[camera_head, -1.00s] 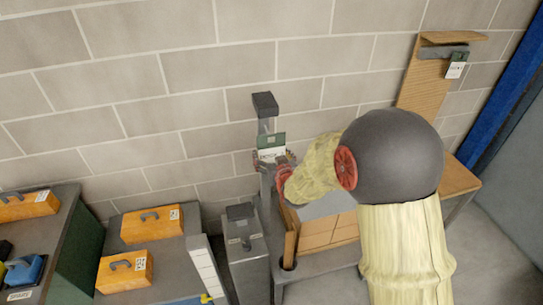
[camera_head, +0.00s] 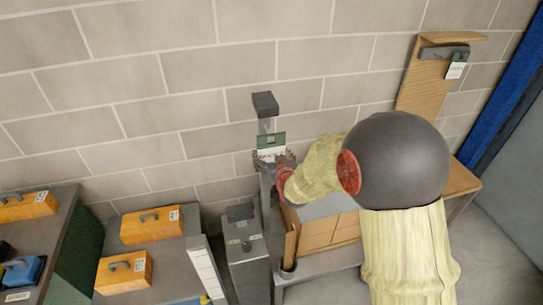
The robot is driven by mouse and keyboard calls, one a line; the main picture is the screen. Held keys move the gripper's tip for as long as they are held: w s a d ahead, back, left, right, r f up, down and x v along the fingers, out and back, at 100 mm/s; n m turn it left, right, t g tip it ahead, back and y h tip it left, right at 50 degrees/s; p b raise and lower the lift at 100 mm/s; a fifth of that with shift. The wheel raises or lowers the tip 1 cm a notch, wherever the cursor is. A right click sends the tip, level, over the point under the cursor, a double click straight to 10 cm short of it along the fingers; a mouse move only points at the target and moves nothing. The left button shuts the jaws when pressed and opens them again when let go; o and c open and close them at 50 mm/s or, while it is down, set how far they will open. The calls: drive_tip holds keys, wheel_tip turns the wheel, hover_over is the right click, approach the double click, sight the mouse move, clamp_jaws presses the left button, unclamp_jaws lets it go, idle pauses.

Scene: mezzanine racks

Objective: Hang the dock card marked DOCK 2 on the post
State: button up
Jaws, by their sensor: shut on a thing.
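A dock card (camera_head: 271,153) with a green top band and a white lower part is at the upright grey post. Its dark lettering seems to start with DOCK, but I cannot read the number. My gripper (camera_head: 272,161), with red parts, is shut on the card around its lower part. The post (camera_head: 265,125) has a dark block at its top, just above the card. I cannot tell whether the card touches the post or is held in front of it.
Another white card (camera_head: 455,70) hangs from a grey bar on a wooden board (camera_head: 425,90) at the upper right. Orange cases (camera_head: 150,226) lie on benches at left. A wooden box (camera_head: 325,232) stands under my arm.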

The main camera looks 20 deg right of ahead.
drive_tip(key=shift+w, duration=0.6)
drive_tip(key=shift+w+b, duration=0.35)
drive_tip(key=shift+w+b, duration=0.5)
drive_tip(key=shift+b, duration=0.05)
idle(0.9)
drive_tip(key=shift+w, duration=0.35)
drive_tip(key=shift+w+b, duration=0.45)
drive_tip(key=shift+w, duration=0.15)
idle(0.3)
drive_tip(key=shift+w+f+b, duration=0.15)
drive_tip(key=shift+w+b, duration=0.15)
drive_tip(key=shift+w, duration=0.35)
drive_tip(key=shift+w+f+b, duration=0.1)
drive_tip(key=shift+w+b, duration=0.2)
idle(0.3)
drive_tip(key=shift+w, duration=0.2)
